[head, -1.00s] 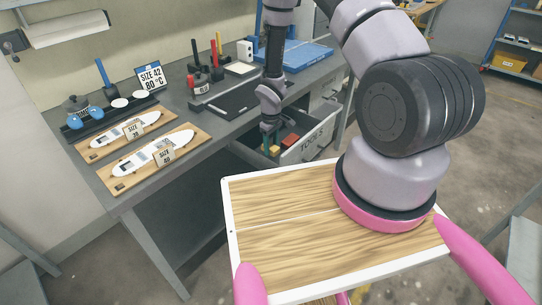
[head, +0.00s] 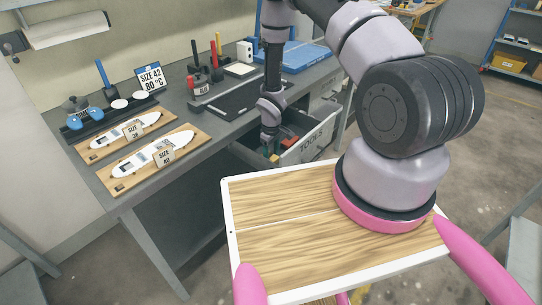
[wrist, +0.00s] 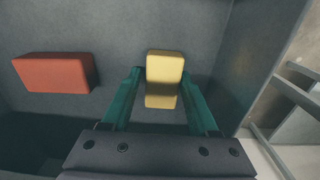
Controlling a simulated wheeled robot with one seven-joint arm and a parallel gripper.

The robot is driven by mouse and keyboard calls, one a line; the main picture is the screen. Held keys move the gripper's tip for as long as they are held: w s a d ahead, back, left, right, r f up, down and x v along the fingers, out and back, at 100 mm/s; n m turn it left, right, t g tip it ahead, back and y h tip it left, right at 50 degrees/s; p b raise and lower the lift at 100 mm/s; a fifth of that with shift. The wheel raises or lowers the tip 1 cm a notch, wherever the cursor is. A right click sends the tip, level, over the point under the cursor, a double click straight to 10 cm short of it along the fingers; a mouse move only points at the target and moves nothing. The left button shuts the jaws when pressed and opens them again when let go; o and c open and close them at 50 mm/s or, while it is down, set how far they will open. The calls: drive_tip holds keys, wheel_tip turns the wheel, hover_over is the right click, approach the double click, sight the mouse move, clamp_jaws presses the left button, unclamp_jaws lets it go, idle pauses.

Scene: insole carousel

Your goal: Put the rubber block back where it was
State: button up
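Two blocks show inside the open drawer, and I cannot tell which is the rubber one. A yellow block (wrist: 164,68) is between the two green fingers of my gripper (wrist: 164,76) in the wrist view. The fingers flank it closely on the left and right; whether they press on it is not clear. A red block (wrist: 55,73) lies apart, to the left in the wrist view. In the head view my gripper (head: 269,150) reaches down into the drawer (head: 309,146), marked TOOLS, and hides most of the yellow block.
The drawer wall (wrist: 236,65) stands close to the right of my gripper in the wrist view. The bench (head: 216,128) above holds a black mat (head: 232,100), a blue board (head: 306,56) and two wooden boards with white insole shapes. A wood-topped tray (head: 285,225) is in front.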

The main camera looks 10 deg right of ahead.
drive_tip(key=shift+s+a, duration=0.25)
drive_tip(key=shift+s, duration=0.05)
wheel_tip(320, 180, up, 12)
drive_tip(key=shift+w+d+r, duration=0.15)
drive_tip(key=shift+w+r, duration=0.05)
drive_tip(key=shift+r, duration=0.05)
idle(0.3)
wheel_tip(320, 180, up, 14)
drive_tip(key=m+t, duration=0.1)
drive_tip(key=m, duration=0.1)
hover_over(271, 156)
drive_tip(key=w+d, duration=0.2)
drive_tip(key=d, duration=0.1)
drive_tip(key=s+d+r+m+t, duration=0.1)
drive_tip(key=s+r+m, duration=0.1)
drive_tip(key=r, duration=0.7)
drive_tip(key=s+d+r+m+t, duration=0.1)
drive_tip(key=s+r+m, duration=0.1)
drive_tip(key=r, duration=0.7)
drive_tip(key=s+r+m+t+y, duration=0.2)
drive_tip(key=s+r+m+t, duration=0.2)
drive_tip(key=s+r, duration=1.3)
drive_tip(key=s+m, duration=0.1)
drive_tip(key=s, duration=0.2)
drive_tip(key=shift+d+r, duration=0.3)
drive_tip(key=shift+r, duration=0.1)
